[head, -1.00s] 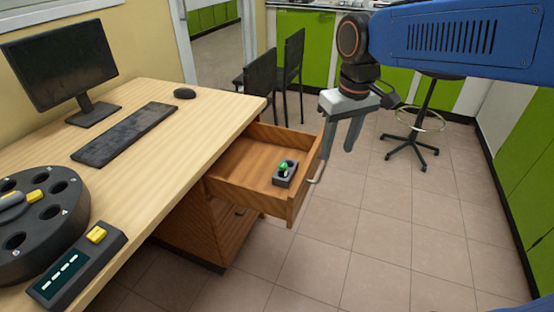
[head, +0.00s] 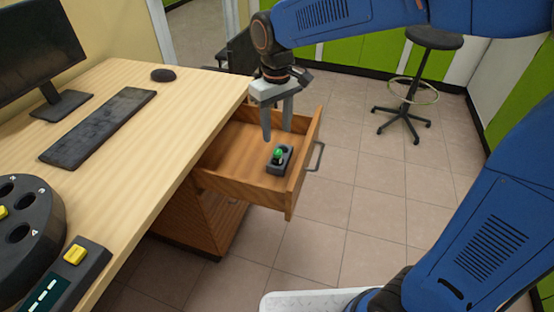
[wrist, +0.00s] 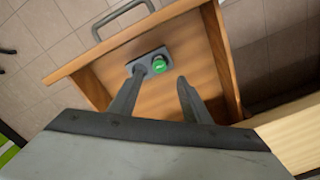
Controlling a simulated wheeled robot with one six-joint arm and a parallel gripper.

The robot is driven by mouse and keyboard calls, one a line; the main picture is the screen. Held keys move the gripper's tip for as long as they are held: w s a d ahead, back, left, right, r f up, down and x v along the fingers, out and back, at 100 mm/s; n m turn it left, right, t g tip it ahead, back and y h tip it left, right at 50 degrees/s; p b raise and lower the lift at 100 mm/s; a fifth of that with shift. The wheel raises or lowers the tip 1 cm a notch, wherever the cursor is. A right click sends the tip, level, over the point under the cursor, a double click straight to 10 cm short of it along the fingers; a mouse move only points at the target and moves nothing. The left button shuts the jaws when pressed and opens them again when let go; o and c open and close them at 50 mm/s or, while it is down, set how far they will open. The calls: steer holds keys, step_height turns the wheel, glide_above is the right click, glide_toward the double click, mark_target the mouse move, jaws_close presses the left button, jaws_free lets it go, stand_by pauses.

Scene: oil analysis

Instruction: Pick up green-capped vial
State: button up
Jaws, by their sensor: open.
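The green-capped vial (head: 278,154) stands in a small dark grey holder (head: 286,163) inside the open wooden drawer (head: 235,165). The holder has a second slot, which looks empty. In the wrist view the green cap (wrist: 159,65) shows beyond the fingertips, at the near side of the holder (wrist: 141,60). My gripper (head: 277,136) is open and empty, pointing down over the drawer, just above and behind the vial in the head view. Its two fingers (wrist: 158,80) are spread and do not touch the vial. The vial's body is mostly hidden by the holder.
The wooden desk (head: 130,160) bears a keyboard (head: 98,125), mouse (head: 163,75), monitor (head: 35,45) and a black round device (head: 45,225). The drawer front has a metal handle (head: 319,156). A stool (head: 433,38) stands at the back. The floor right of the drawer is clear.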

mark_target(278, 152)
step_height(278, 152, down, 10)
steer(key=shift+d+r, duration=0.1)
steer(key=shift+d, duration=0.05)
stand_by(0.5)
steer(key=shift+c, duration=0.4)
jaws_close()
